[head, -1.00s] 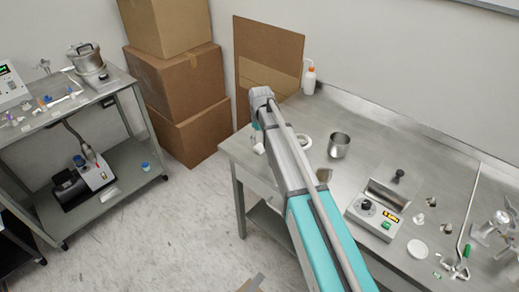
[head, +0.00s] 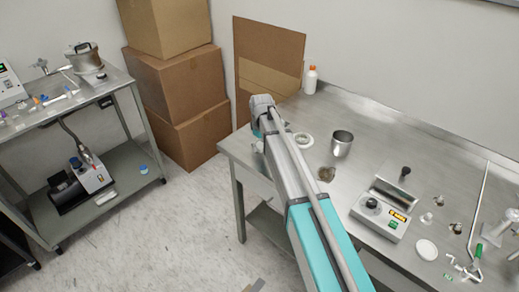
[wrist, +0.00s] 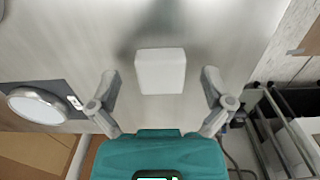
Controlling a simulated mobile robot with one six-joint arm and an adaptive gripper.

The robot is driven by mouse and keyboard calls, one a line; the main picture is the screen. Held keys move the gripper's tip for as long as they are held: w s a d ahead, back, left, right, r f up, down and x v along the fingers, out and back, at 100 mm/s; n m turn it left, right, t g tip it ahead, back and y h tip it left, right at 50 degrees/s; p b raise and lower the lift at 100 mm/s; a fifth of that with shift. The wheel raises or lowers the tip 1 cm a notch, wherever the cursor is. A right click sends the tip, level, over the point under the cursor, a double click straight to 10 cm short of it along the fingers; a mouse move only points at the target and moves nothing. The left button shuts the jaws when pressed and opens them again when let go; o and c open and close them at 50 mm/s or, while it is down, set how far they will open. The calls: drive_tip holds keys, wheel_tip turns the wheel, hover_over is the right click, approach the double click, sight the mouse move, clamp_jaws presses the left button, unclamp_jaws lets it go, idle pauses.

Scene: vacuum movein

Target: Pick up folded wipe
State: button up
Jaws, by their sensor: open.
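The folded wipe appears as a white, rounded square block (wrist: 160,72) on the steel table in the wrist view. It lies between the two spread fingers of my gripper (wrist: 160,84), with a clear gap on each side. My gripper is open and nothing is held. A soft shadow falls on the table beside the wipe. In the head view my own arm reaches over the table's left end and hides most of the gripper and the wipe. How far the fingertips are above the table is hard to tell.
The steel table (head: 385,146) holds a metal cup (head: 342,144), a white ring (head: 304,140), a small brown object (head: 327,174) and a device with a display (head: 380,208). A white bottle (head: 310,80) stands behind. Stacked cardboard boxes (head: 190,85) stand left of the table.

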idle(0.4)
drive_tip(key=c, duration=1)
drive_tip(key=shift+r, duration=0.2)
drive_tip(key=shift+r+p, duration=0.95)
drive_tip(key=shift+p, duration=0.2)
drive_tip(key=s+d+r+p, duration=0.3)
drive_tip(key=s+r+p, duration=0.7)
drive_tip(key=s, duration=0.3)
drive_tip(key=shift+s+r+p, duration=0.35)
drive_tip(key=shift+s+r, duration=0.05)
